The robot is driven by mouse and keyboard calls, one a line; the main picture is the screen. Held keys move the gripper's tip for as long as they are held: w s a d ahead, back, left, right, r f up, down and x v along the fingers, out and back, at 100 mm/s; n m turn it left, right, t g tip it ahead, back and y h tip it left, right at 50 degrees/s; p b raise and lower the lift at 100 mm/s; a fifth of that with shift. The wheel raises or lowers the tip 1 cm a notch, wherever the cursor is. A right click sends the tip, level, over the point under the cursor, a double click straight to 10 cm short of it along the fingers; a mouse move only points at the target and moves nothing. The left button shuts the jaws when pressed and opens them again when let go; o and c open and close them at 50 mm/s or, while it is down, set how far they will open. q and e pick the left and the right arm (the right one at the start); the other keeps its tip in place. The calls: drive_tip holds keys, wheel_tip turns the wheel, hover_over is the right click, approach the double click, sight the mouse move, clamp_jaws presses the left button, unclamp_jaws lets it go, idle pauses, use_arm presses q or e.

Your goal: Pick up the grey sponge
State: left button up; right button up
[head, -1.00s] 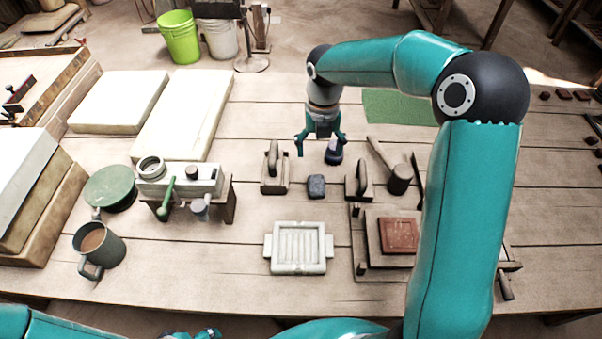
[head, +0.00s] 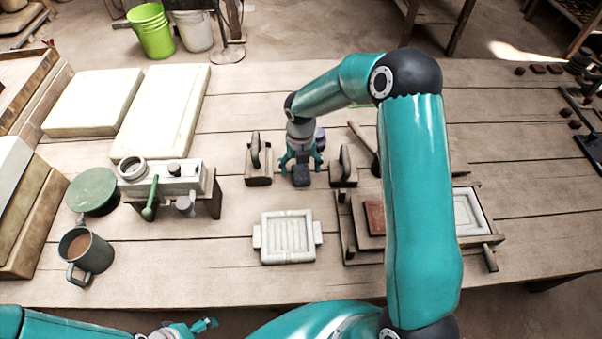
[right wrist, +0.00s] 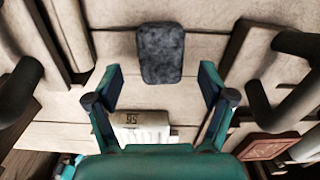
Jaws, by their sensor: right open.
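The grey sponge (head: 301,176) is a small dark blue-grey block with rounded corners, lying on the wooden table between two handled wooden blocks. In the right wrist view the sponge (right wrist: 160,54) lies flat, just beyond the fingertips and roughly centred between them. My right gripper (head: 301,162) points down just behind and above the sponge. Its fingers are spread with nothing between them, and the right wrist view also shows this gripper (right wrist: 160,82) open. My left gripper (head: 196,328) shows only partly at the bottom edge, away from the sponge; its jaws are unclear.
Handled wooden blocks stand close left (head: 258,176) and right (head: 343,176) of the sponge. A mallet (head: 363,138) lies behind the right one. A pale ribbed mould (head: 287,238) is in front. A red tile (head: 374,216) is front right. A mug (head: 88,252) stands far left.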

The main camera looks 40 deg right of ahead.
sight(301, 172)
drive_tip(key=shift+w+d+f, duration=0.1)
drive_tip(key=shift+f, duration=1.4)
drive_tip(key=c, duration=1)
drive_tip(key=shift+r, duration=0.1)
drive_tip(key=shift+c, duration=0.2)
wheel_tip(301, 172, up, 20)
drive_tip(key=o, duration=0.4)
drive_tip(key=c, duration=0.5)
